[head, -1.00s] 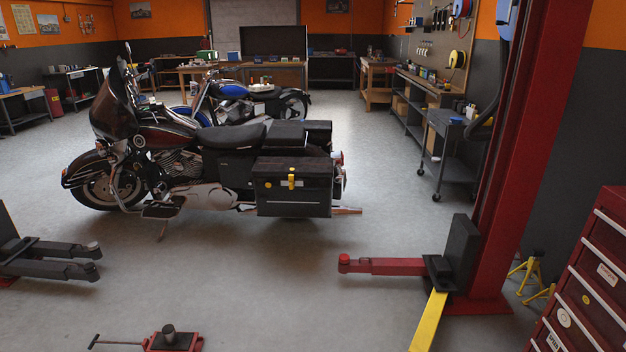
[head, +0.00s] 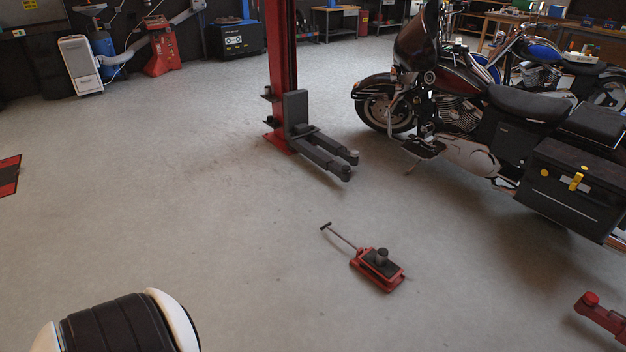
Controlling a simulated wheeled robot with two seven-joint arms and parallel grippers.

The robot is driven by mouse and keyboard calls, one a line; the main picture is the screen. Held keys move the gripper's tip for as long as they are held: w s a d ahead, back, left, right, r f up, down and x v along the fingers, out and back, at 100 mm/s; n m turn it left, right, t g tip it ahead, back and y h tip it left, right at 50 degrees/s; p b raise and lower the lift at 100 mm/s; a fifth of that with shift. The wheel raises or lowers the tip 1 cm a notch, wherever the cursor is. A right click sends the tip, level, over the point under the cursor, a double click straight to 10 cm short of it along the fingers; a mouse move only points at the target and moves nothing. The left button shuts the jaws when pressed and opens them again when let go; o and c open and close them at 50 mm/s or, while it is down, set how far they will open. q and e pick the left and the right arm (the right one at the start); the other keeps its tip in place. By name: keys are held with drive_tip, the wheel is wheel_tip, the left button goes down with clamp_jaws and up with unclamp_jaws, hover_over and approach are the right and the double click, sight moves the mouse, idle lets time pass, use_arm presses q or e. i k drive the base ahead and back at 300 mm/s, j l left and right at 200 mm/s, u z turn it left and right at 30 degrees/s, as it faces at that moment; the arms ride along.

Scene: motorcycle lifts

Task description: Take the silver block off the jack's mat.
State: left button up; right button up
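A small red floor jack (head: 362,279) stands on the grey floor, right of centre in the head view, with its thin handle pointing to the upper left. A dark mat (head: 391,269) lies on its top. A small grey block (head: 382,256), the silver block by its place, stands upright on the mat. Neither gripper is in view; both are well away from the block or hidden from this camera.
A red lift post (head: 282,80) with dark lift arms (head: 325,152) stands beyond the jack. A motorcycle (head: 480,120) with a black side case stands at right. A red lift arm (head: 600,314) reaches in at lower right. The floor around the jack is clear.

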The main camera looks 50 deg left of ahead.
sight(382, 254)
drive_tip(key=u, duration=1.2)
drive_tip(key=i+l+u, duration=0.6)
drive_tip(key=l+u, duration=0.15)
drive_tip(key=l, duration=0.1)
